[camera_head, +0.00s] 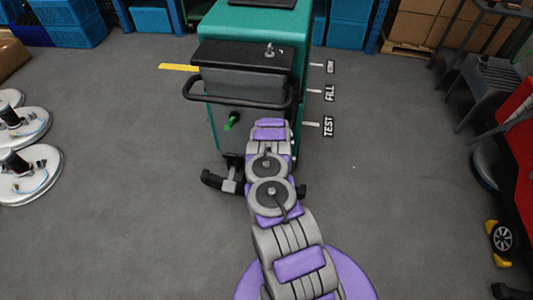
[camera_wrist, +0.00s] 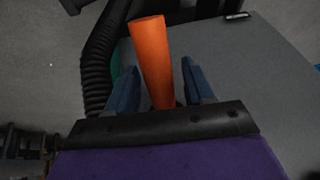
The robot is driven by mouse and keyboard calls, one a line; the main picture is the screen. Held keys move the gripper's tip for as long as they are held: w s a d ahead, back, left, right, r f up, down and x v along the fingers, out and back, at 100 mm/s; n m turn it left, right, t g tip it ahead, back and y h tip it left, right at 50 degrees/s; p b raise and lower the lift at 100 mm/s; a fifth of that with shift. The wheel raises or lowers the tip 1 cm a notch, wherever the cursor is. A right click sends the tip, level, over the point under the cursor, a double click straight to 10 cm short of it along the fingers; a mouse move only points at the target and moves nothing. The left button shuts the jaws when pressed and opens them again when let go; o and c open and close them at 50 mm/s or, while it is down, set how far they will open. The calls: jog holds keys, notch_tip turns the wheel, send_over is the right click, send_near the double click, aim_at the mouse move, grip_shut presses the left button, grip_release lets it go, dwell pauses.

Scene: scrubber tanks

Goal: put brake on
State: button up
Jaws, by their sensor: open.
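The scrubber (camera_head: 258,22) is a teal machine with a black handlebar (camera_head: 238,104) and a dark rear panel, in the head view at the top middle. In the wrist view an orange tapered handle (camera_wrist: 150,50) stands slightly tilted between the two blue fingers of my gripper (camera_wrist: 158,68). The fingers are open on either side of it, with a gap visible on the right. Whether the left finger touches it I cannot tell. The handle's base is hidden behind my gripper. In the head view my arm hides the orange handle and my gripper's fingers.
A green knob (camera_head: 231,121) is on the rear panel. A black ribbed hose (camera_wrist: 97,65) runs close to the left finger in the wrist view. Round floor machines (camera_head: 30,170) stand at left, a red cabinet (camera_head: 518,150) at right. Floor between is clear.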

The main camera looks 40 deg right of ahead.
jog(key=shift+c, duration=0.2)
grip_shut()
dwell(0.3)
